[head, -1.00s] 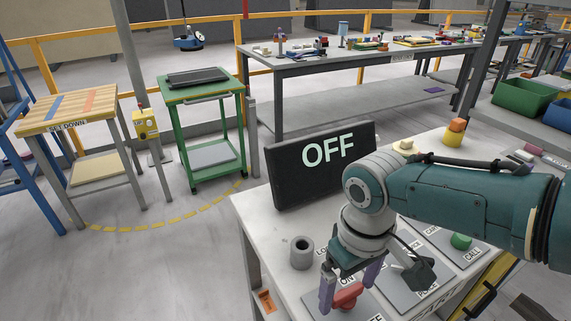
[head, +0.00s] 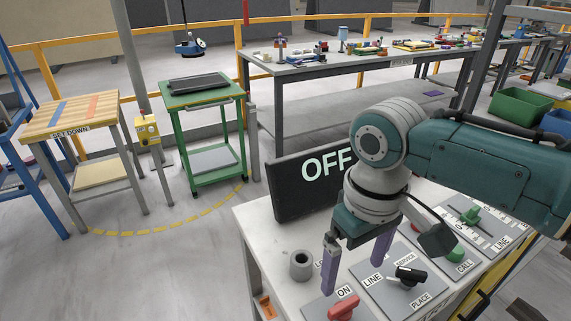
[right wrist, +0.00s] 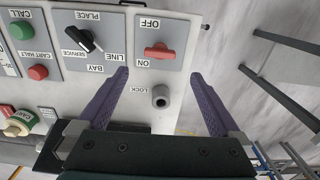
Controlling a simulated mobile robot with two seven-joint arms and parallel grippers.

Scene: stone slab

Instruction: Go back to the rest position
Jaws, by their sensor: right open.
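My right gripper (head: 356,258) is open and empty above the white control bench (head: 258,228). Its purple fingers are apart; in the right wrist view the gripper (right wrist: 160,75) has bare bench, a grey lock cylinder (right wrist: 160,96) and the red ON/OFF switch (right wrist: 158,52) below it. In the head view the red switch (head: 343,308) is at the bottom edge, clear of the fingers. The lock cylinder (head: 301,265) stands left of the gripper. A black sign (head: 290,193) reading OFF stands behind, partly hidden by my arm. My left gripper is not in view.
A black selector knob (head: 407,276) and green controls sit on plates to the right. A wooden set-down table (head: 100,115) and green cart (head: 205,95) stand at left. A long workbench (head: 300,63) stands behind. Open floor lies between.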

